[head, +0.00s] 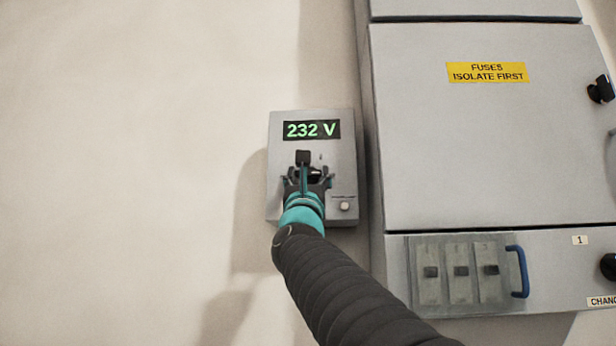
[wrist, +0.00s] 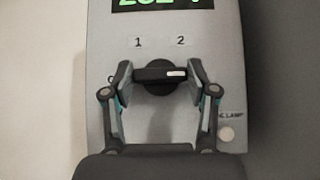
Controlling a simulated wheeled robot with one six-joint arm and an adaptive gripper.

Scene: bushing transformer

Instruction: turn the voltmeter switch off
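The voltmeter box (head: 283,160) is a grey case on the wall, and its display (head: 312,130) reads 232 V in green. Its switch is a round black knob with a bar handle (wrist: 160,74). The bar lies horizontal, with a white mark at its right end. Labels 1 and 2 show above it, and another mark at its left is mostly hidden by a finger. My gripper (wrist: 160,78) is open, with one finger at each end of the bar. Whether the fingers touch it I cannot tell. In the head view my gripper (head: 308,176) covers most of the switch.
A small pale lamp (wrist: 226,134) sits low on the box's right side. A large grey cabinet (head: 480,150) stands close at the right, with a fuse block (head: 461,271) and blue handle (head: 518,271) below. The wall at left is bare.

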